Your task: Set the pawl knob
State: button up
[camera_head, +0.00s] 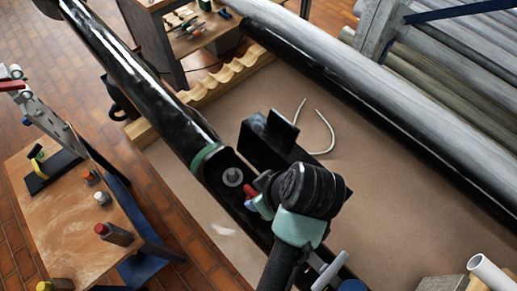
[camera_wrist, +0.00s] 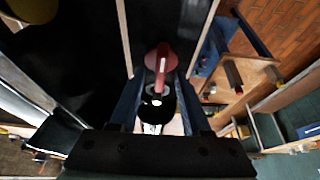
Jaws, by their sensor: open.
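The red pawl knob (camera_wrist: 158,57) has a rounded head and a narrow raised grip. In the wrist view it sits at the tips of my gripper (camera_wrist: 157,88), whose two dark fingers are apart on either side of it. I cannot tell whether either finger touches it. In the head view the red knob (camera_head: 250,191) shows beside a round grey boss (camera_head: 232,176) on the black mast (camera_head: 150,85), just below its green band. My gripper (camera_head: 258,198) is close against the knob there, and my wrist hides part of that area.
A second dark tube (camera_head: 370,95) lies to the right. A wooden bench (camera_head: 60,215) with bottles and tools stands at left.

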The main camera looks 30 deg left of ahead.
jog(key=shift+a+f, duration=0.3)
jog(key=shift+f, duration=0.35)
grip_shut()
